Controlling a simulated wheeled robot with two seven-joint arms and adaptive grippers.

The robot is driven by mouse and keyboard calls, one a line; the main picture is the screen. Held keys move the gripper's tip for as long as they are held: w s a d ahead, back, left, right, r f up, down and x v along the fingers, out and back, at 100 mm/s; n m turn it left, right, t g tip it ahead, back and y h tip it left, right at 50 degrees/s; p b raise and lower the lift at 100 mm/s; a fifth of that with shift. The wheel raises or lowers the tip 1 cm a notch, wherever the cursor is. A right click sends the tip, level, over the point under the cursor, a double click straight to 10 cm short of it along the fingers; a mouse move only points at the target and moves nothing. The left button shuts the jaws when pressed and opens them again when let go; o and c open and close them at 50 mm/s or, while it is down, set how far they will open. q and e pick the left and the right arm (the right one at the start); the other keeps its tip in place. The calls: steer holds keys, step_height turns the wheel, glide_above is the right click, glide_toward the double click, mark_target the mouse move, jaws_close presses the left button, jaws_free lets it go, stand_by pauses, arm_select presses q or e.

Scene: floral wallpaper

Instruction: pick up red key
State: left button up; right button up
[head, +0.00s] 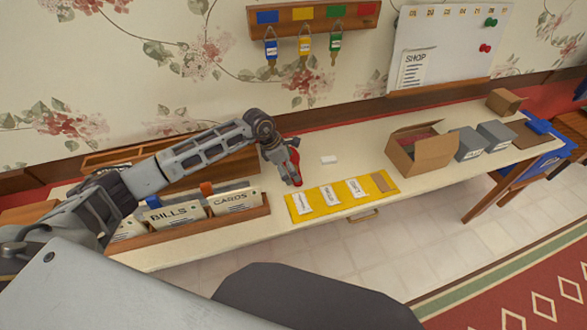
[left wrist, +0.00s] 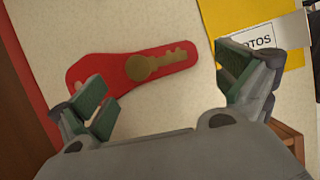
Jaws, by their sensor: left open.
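The red key, a brass key on a red tag (left wrist: 112,76), lies flat on the cream tabletop in the left wrist view. In the head view a bit of its red (head: 297,169) shows beside my left gripper (head: 289,178), which covers the rest. My left gripper (left wrist: 165,82) is open around the near side of the tag, with one finger to the left and one to the right. Nothing is between the fingers' pads that looks gripped. My right gripper is not in view.
A yellow mat (head: 330,208) with several cards lies close on the right. A wooden file tray (head: 258,212) stands at the left. A rack (head: 289,26) holds blue, yellow and green keys; its red place is empty. An open box (head: 405,160) stands farther right.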

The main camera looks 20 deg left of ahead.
arm_select(q)
steer(key=x, duration=0.2)
steer(key=shift+d+f, duration=0.2)
steer(key=shift+f, duration=0.05)
steer(key=shift+w+f, duration=0.1)
steer(key=shift+f, duration=0.1)
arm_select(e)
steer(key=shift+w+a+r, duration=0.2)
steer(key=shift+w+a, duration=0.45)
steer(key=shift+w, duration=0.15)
